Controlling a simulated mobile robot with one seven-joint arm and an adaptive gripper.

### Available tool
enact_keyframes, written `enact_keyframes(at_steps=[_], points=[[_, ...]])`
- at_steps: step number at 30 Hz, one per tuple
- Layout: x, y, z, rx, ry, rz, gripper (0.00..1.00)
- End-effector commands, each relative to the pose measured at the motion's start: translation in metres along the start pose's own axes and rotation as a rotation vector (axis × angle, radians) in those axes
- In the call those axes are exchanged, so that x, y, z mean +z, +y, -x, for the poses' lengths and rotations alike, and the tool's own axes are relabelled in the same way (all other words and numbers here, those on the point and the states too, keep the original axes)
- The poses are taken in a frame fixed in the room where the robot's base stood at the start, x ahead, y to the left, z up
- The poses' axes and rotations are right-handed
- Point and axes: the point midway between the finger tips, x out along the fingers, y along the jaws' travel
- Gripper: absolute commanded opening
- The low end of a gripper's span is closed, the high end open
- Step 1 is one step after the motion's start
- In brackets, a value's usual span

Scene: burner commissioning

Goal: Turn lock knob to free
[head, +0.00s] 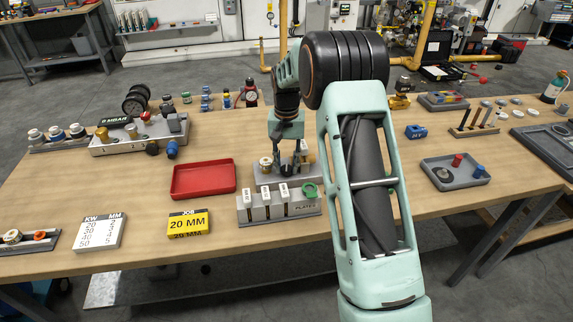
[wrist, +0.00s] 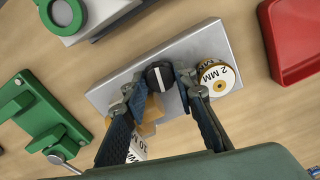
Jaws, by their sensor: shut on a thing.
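A black round knob with a white line across its top, seemingly the lock knob (wrist: 159,76), stands on a grey metal block (wrist: 112,92) in the wrist view. My gripper (wrist: 163,86) is over the block with a finger on each side of the knob, shut on it. The white line runs roughly along the picture's vertical. No free or locked label can be read. In the head view my gripper (head: 290,166) reaches down to the block behind the plate rack (head: 280,212), and the knob is hidden there.
A brass disc marked 2 MM (wrist: 217,77) sits on the block close beside the right finger. A red tray (head: 203,179) lies left of the block. A yellow 20 MM job card (head: 188,223) and a white KW/MM chart (head: 100,232) stand in front.

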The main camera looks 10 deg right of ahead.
Motion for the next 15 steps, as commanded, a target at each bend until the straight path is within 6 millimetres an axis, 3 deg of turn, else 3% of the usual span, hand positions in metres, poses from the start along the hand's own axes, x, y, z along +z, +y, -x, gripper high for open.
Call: enact_keyframes(at_steps=[9, 10, 15], points=[[-0.0006, 0.0000, 0.0009, 0.000, 0.002, 0.000, 0.01], [-0.0006, 0.0000, 0.0009, 0.000, 0.002, 0.000, 0.28], [-0.0004, 0.0000, 0.0006, 0.000, 0.001, 0.000, 0.44]])
